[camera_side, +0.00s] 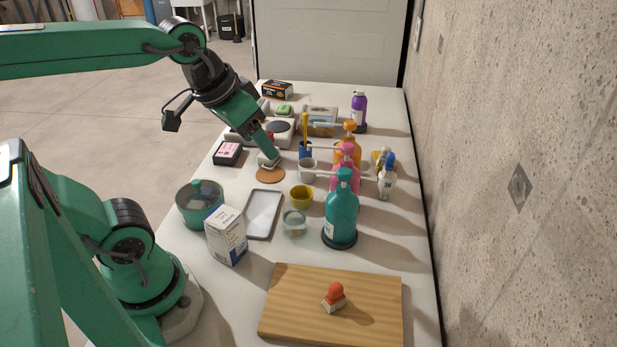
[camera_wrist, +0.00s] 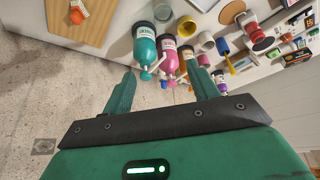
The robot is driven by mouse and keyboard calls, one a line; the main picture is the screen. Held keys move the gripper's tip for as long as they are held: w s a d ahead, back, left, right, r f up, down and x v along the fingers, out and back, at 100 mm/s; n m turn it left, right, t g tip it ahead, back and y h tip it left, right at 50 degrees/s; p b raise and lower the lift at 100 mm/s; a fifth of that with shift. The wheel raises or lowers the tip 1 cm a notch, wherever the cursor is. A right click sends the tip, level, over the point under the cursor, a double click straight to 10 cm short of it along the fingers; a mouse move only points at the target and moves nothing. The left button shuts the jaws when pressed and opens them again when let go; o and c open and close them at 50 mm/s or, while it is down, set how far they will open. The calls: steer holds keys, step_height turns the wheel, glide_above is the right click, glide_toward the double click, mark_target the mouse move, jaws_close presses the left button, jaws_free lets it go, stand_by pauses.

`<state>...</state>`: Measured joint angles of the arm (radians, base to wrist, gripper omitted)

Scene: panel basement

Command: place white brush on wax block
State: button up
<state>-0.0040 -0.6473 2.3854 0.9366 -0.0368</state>
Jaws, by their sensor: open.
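A small brush (camera_side: 334,299) with an orange-red knob and pale bristles stands on the wooden board at the front; it also shows at the top left of the wrist view (camera_wrist: 77,14). A white piece (camera_side: 267,159) with a bit of red beside it sits by the brown coaster, partly hidden by my gripper; I cannot tell if it is the white brush. No thing is clearly the wax block; a small green block (camera_side: 284,109) lies at the back. My gripper (camera_side: 271,158) appears above the coaster area. In the wrist view its two fingers (camera_wrist: 163,90) are apart with nothing between them.
Teal (camera_side: 341,218), pink (camera_side: 345,183) and orange (camera_side: 348,150) pump bottles stand along the right. The wooden board (camera_side: 285,318) fills the front. A green pot (camera_side: 201,207), white carton (camera_side: 227,239) and grey tray (camera_side: 264,213) stand left of centre. A concrete wall borders the right edge.

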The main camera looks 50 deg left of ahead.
steer(key=shift+s+f, duration=1.1)
steer(key=shift+s, duration=0.15)
stand_by(0.3)
